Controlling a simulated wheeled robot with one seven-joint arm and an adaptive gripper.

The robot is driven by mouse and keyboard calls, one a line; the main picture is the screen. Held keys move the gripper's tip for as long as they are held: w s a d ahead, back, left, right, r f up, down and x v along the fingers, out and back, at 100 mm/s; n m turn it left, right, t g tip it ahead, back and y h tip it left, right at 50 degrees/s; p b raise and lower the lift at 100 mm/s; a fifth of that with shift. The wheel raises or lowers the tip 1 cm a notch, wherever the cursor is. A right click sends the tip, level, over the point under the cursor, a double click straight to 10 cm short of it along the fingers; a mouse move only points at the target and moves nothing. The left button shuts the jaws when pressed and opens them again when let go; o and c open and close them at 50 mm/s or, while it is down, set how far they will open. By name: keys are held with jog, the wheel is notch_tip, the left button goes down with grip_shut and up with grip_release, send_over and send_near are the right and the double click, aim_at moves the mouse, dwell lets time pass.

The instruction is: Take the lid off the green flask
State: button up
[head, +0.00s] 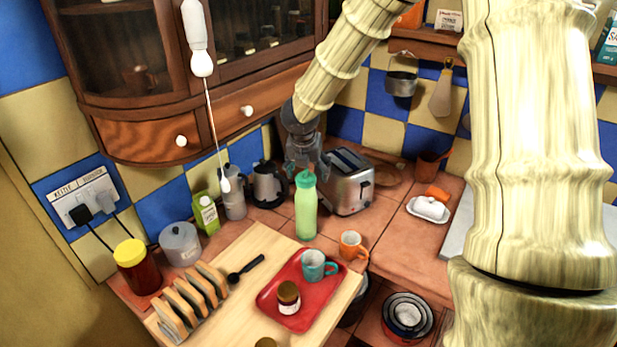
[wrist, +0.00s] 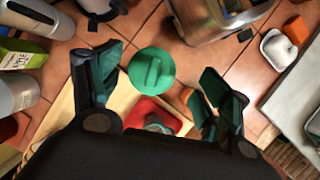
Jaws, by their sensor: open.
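The green flask (head: 306,213) stands upright on the tiled counter, just behind the red tray. It has a pale green body and a darker green lid (head: 305,179) with a loop on top. In the wrist view the lid (wrist: 152,68) shows from above, a little beyond and between the open fingers of my gripper (wrist: 158,92). In the head view my gripper (head: 304,152) is above the flask, pointing down. Its fingers are apart and hold nothing. The flask's body is hidden under the lid in the wrist view.
A steel toaster (head: 347,182) stands close on the flask's right, and a kettle (head: 269,186) behind left. The red tray (head: 268,301) on a wooden board holds a teal mug (head: 314,266) and a jar (head: 288,294). An orange mug (head: 352,246) stands right of the tray.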

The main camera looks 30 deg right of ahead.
jog(key=shift+w+f, duration=0.95)
jog(key=shift+f, duration=0.05)
jog(key=shift+s+r, duration=0.3)
jog(key=shift+s, duration=0.15)
jog(key=shift+c, duration=0.4)
jog(key=shift+s, duration=0.1)
jog(key=c, duration=0.4)
jog(key=shift+w+f, duration=0.1)
jog(key=shift+w, duration=0.15)
jog(key=c, duration=0.5)
jog(key=shift+s, duration=0.1)
jog(key=shift+c, duration=0.2)
